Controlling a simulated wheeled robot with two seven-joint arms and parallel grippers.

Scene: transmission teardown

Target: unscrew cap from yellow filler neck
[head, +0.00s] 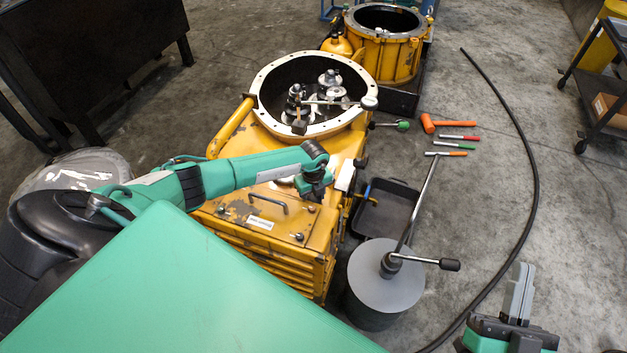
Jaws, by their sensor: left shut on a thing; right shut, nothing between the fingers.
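The yellow transmission housing (222,218) stands in the middle, with a round open bell end at its far side. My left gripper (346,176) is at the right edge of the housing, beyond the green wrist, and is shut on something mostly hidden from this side. A small blue and yellow piece (367,191) shows just right of the fingers; I cannot tell whether it is the cap or the filler neck. My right gripper (520,291) is shut and empty above the floor at the lower right.
A black tray (402,190) and a grey drum (385,283) with a long-handled tool stand right of the housing. An orange hammer (429,124) and several coloured-handled tools lie beyond. A black hose (533,190) curves across the floor. A dark cart (597,95) is far right.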

